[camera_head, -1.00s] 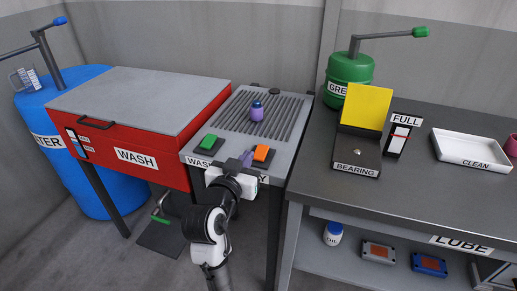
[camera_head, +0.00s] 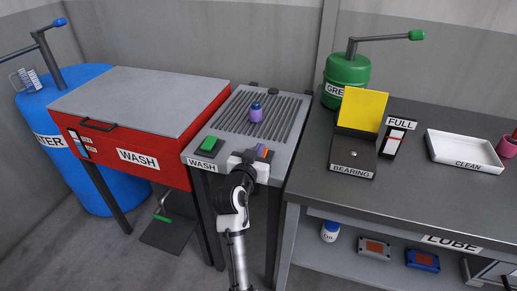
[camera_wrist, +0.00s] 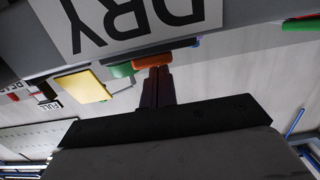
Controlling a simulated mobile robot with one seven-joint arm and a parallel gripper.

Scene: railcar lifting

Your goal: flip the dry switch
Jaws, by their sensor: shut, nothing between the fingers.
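The orange dry switch (camera_head: 263,148) sits at the front right of the grey slotted stand, mostly hidden behind my gripper. My gripper (camera_head: 259,156) is at the stand's front edge, in front of the switch. In the wrist view its dark fingers (camera_wrist: 156,72) are shut with nothing between them. The tips overlap the switch in the picture; I cannot tell whether they touch it.
A green switch (camera_head: 209,144) sits left of my gripper, above the WASH label. The red wash cabinet (camera_head: 205,130) is on the left and the grey lube bench (camera_head: 300,165) on the right.

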